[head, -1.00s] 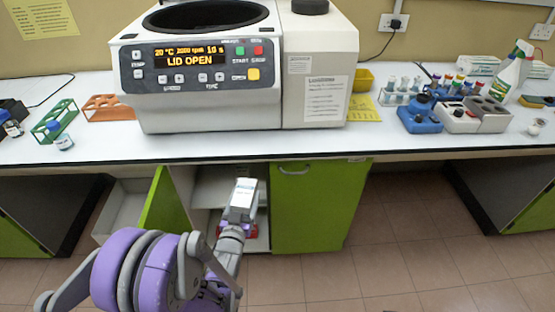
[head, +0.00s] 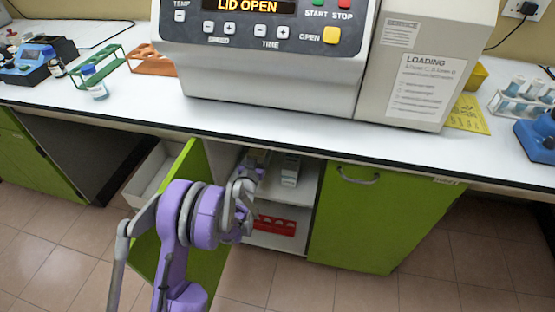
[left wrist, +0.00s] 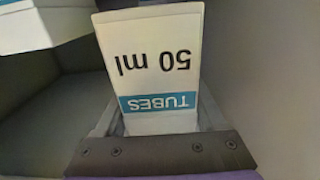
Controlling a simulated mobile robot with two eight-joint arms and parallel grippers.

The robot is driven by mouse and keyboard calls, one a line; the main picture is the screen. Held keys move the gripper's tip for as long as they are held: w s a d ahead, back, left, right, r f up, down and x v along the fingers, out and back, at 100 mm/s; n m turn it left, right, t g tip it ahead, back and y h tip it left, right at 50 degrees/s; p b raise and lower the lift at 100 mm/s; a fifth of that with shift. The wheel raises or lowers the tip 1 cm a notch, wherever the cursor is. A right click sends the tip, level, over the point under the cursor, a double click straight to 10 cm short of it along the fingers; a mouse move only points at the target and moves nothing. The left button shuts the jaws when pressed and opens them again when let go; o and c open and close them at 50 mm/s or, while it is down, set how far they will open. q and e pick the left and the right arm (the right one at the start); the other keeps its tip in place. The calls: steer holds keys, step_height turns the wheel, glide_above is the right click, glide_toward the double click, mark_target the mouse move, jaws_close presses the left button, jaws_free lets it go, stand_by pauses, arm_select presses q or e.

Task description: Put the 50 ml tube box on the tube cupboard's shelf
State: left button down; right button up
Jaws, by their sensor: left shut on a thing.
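The white 50 ml tube box (left wrist: 150,65) has a teal TUBES band and sits between my left gripper's fingers in the left wrist view, its lettering upside down. My left gripper (head: 256,160) is shut on it and reaches into the open tube cupboard, just under the worktop edge. In the head view my wrist and the dim interior mostly hide the held box. The cupboard's shelf (head: 306,188) shows to the right of the gripper. I cannot tell whether the box touches the shelf. My right gripper is not in view.
A pale box (head: 290,170) stands on the shelf right of my gripper. Another teal-banded white box (left wrist: 50,25) shows at the wrist view's upper left. A red rack (head: 278,226) lies below the shelf. The open green door (head: 206,240) is close to my arm. The worktop edge (head: 330,156) overhangs.

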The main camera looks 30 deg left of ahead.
arm_select(q)
step_height(320, 180, down, 8)
steer(key=shift+w+r+b, duration=0.1)
steer(key=shift+b, duration=0.85)
jaws_free()
steer(key=shift+f, duration=0.25)
steer(key=shift+r, duration=0.1)
